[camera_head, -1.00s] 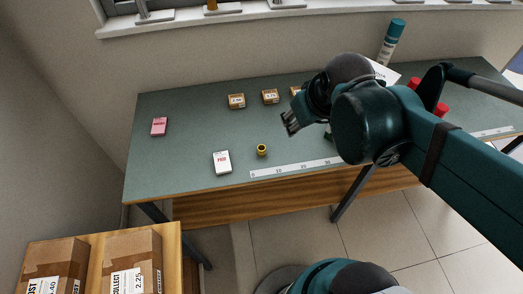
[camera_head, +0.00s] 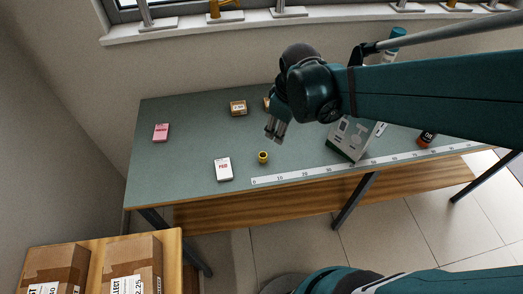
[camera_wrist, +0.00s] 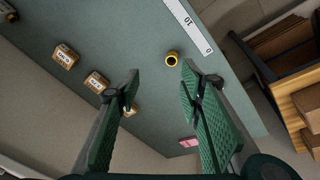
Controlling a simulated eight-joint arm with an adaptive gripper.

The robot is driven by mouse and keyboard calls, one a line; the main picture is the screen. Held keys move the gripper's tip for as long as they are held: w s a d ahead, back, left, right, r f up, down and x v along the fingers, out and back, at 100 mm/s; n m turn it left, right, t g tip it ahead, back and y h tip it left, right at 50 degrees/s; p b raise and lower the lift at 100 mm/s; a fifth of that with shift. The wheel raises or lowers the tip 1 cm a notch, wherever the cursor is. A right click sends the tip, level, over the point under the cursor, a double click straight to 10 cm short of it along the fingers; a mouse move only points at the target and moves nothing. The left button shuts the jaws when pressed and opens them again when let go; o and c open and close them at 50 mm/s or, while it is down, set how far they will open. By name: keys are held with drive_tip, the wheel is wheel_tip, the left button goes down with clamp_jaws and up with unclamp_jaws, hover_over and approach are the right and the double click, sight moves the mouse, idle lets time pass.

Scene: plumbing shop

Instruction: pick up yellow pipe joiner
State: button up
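The yellow pipe joiner (camera_head: 263,157) is a small yellow ring-shaped piece standing on the grey-green table (camera_head: 190,130), near its front edge. It also shows in the wrist view (camera_wrist: 172,58), above and beyond the gap between my fingers, with its dark bore visible. My gripper (camera_head: 273,134) is above the table, a little behind and to the right of the joiner in the head view, and apart from it. In the wrist view my gripper (camera_wrist: 158,95) has its two green textured fingers spread wide with nothing between them.
A white and red box (camera_head: 223,170) stands left of the joiner. A white ruler (camera_head: 300,175) lies to its right along the front edge. A pink box (camera_head: 161,132) and small cardboard boxes (camera_head: 238,108) lie farther off.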

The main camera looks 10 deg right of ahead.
sight(263, 155)
drive_tip(key=w+a+f+n+g, duration=0.1)
drive_tip(key=w+a+f+n, duration=0.1)
drive_tip(key=f, duration=0.4)
drive_tip(key=w+a+f+n+g, duration=0.2)
drive_tip(key=w+f+n, duration=0.1)
drive_tip(key=f, duration=0.4)
drive_tip(key=shift+a+n, duration=0.35)
drive_tip(key=shift+n, duration=0.55)
drive_tip(key=shift+w+f, duration=0.1)
drive_tip(key=shift+f, duration=1.2)
drive_tip(key=shift+s+f, duration=0.2)
drive_tip(key=shift+f, duration=2.4)
drive_tip(key=c, duration=0.8)
